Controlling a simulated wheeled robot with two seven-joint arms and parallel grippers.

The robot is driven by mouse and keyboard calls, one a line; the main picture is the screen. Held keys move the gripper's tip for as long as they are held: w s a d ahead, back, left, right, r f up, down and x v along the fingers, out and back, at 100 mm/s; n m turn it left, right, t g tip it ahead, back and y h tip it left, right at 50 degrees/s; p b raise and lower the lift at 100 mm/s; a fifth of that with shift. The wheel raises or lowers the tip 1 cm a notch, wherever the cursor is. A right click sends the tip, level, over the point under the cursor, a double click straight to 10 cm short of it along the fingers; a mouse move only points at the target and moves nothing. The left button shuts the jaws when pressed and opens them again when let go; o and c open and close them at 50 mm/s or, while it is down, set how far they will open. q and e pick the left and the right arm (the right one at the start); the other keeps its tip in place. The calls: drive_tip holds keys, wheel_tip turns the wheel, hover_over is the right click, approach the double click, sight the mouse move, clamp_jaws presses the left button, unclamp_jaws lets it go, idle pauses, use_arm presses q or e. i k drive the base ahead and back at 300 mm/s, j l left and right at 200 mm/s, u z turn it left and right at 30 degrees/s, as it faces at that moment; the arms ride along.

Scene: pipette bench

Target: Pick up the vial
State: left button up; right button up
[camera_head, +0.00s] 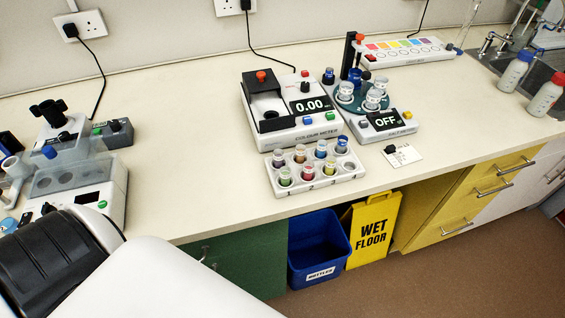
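A white rack (352,172) near the bench's front edge holds several small vials in two rows. In its front row are a green vial (285,177), a red vial (308,172) and another green vial (329,167). Its back row holds a purple vial (278,158), an orange-yellow vial (299,154), a blue vial (321,149) and a blue-capped one (342,145). Which vial the task means, I cannot tell. Neither of my grippers shows; only white and black parts of my arm fill the lower left.
A colour meter (325,128) reading 0.00 stands behind the rack. A device reading OFF (388,122) with white-topped containers stands to its right. The bench (190,160) is clear left of the rack. A blue bin (318,245) stands below.

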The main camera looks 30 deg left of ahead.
sight(285, 171)
drive_tip(key=u, duration=0.45)
drive_tip(key=l+u, duration=0.4)
drive_tip(key=k+l+u, duration=0.15)
drive_tip(key=l+u, duration=0.25)
drive_tip(key=k+l+u, duration=0.15)
drive_tip(key=u, duration=0.25)
drive_tip(key=l, duration=0.1)
